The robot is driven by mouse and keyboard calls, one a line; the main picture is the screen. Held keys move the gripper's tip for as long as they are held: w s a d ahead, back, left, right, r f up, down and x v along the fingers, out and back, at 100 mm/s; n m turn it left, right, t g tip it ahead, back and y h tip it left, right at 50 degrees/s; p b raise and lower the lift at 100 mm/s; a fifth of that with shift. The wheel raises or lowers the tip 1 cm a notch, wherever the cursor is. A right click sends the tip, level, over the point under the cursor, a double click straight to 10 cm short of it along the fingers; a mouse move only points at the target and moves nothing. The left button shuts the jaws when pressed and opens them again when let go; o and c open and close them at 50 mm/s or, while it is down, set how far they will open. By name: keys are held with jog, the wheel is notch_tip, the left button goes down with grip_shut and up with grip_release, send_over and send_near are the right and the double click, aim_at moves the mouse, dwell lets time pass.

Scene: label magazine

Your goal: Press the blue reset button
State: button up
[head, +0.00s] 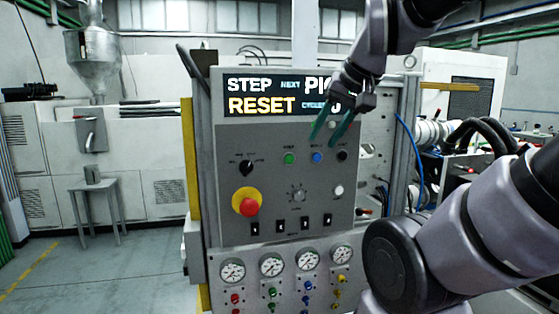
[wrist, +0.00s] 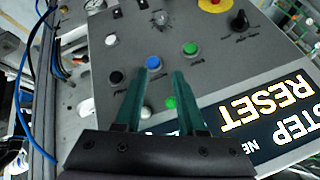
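The blue reset button (head: 317,157) is on the grey panel below the display, between a green and a black button. It also shows in the wrist view (wrist: 153,62), just beyond the fingertips and between their lines, nearer the left finger. My gripper (head: 324,140) is in front of the panel, around the button's height or slightly above it in the head view. Its two green fingers are spread apart with nothing between them, as the wrist view also shows (wrist: 159,72). I cannot tell the exact gap to the button; no contact shows.
The display (head: 262,104) reads STEP and RESET, partly hidden by my arm. A green button (head: 289,158), a black button (head: 342,156), a black knob (head: 246,166) and a red emergency stop (head: 249,207) are near. Gauges (head: 272,264) sit below. Blue cable (head: 408,150) hangs at right.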

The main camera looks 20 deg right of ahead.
grip_shut()
dwell(1.5)
